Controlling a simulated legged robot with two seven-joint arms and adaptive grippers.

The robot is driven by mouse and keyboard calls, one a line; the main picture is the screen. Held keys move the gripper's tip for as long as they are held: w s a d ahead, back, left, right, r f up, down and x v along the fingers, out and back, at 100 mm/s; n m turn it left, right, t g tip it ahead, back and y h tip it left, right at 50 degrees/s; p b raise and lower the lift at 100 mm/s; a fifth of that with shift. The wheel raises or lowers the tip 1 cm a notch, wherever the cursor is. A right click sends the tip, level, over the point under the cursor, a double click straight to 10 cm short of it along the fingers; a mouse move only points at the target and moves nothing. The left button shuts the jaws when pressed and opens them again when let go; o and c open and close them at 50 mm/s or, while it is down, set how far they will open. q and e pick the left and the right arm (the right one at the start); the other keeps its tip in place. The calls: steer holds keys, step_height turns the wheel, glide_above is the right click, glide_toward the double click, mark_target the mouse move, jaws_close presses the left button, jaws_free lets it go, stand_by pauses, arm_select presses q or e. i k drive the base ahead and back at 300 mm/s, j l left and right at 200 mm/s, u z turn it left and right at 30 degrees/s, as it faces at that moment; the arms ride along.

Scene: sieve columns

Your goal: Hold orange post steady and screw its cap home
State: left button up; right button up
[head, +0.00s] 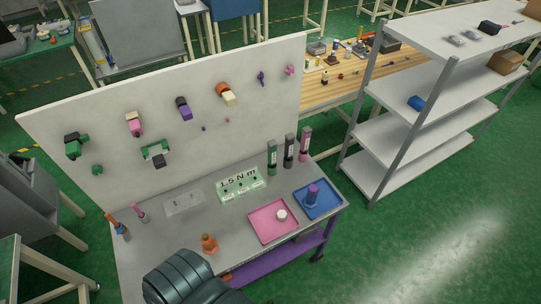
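A small orange post-like piece (208,244) stands upright near the front edge of the grey bench, left of the pink tray. Its upper part looks darker orange; I cannot tell whether that is a separate cap. A round white piece (282,215) that could be a cap lies in the pink tray (262,231). A purple post (313,194) stands upright in the blue tray (328,208). Neither of my grippers is in view. A large dark rounded part, probably mine, covers the bottom left of the bench's front.
A green-white block marked "1.5 N m" (241,184) sits mid-bench. Three upright columns (289,150) stand at the back right. Orange-and-blue (117,224) and pink (139,212) tools stand at the left. A white pegboard (180,110) holding power tools rises behind. Shelves (420,120) stand right.

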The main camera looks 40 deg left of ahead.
mark_target(211, 246)
steer(key=k+u, duration=0.1)
steer(key=u, duration=2.15)
